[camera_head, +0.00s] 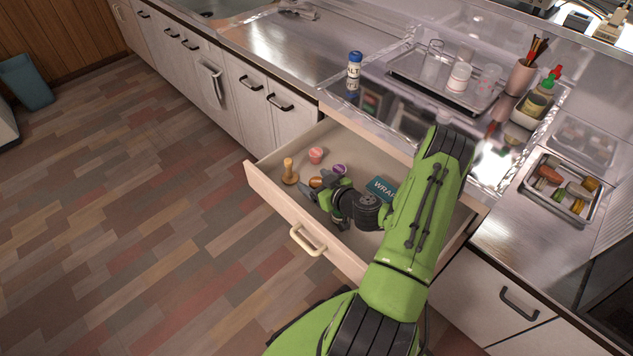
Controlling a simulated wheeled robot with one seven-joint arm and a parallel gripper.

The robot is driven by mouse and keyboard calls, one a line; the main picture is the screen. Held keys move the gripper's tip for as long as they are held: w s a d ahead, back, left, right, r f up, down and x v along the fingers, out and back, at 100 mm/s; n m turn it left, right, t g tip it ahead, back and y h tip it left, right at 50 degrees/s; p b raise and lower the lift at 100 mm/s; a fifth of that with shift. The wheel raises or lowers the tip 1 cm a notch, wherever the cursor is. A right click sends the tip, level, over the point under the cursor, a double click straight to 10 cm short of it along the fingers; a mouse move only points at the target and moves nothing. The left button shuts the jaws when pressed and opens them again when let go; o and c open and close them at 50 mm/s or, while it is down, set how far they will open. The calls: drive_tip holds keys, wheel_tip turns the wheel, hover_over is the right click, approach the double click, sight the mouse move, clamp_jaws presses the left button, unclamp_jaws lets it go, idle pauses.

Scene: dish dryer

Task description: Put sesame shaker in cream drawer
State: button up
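The cream drawer (269,189) is pulled open below the counter. My gripper (314,184) reaches down into it, left of centre. A small brown object (316,182) shows at its fingertips; it may be the sesame shaker, but it is too small and too covered to be sure. I cannot tell whether the fingers hold it or only stand around it. No other thing can be read as a sesame shaker. A shaker with a blue cap (354,67), lettered like "SALT", stands upright on the counter behind the drawer.
The drawer also holds a wooden-handled tool (290,172), a pink cup-like item (316,155), a purple item (339,170) and a teal wrap box (380,189). A metal tray (405,73) with jars and a food pan (537,190) sit on the counter. My arm hides the drawer's right part.

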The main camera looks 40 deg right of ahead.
drive_tip(key=shift+s+f, duration=0.25)
drive_tip(key=shift+f, duration=0.25)
drive_tip(key=shift+r+p, duration=0.45)
drive_tip(key=shift+p, duration=0.25)
drive_tip(key=v, duration=0.4)
drive_tip(key=p+v, duration=0.1)
drive_tip(key=v, duration=0.3)
drive_tip(key=p+v, duration=0.1)
drive_tip(key=v, duration=0.3)
drive_tip(key=shift+w+r, duration=0.15)
drive_tip(key=shift+r, duration=0.25)
drive_tip(key=shift+w, duration=0.1)
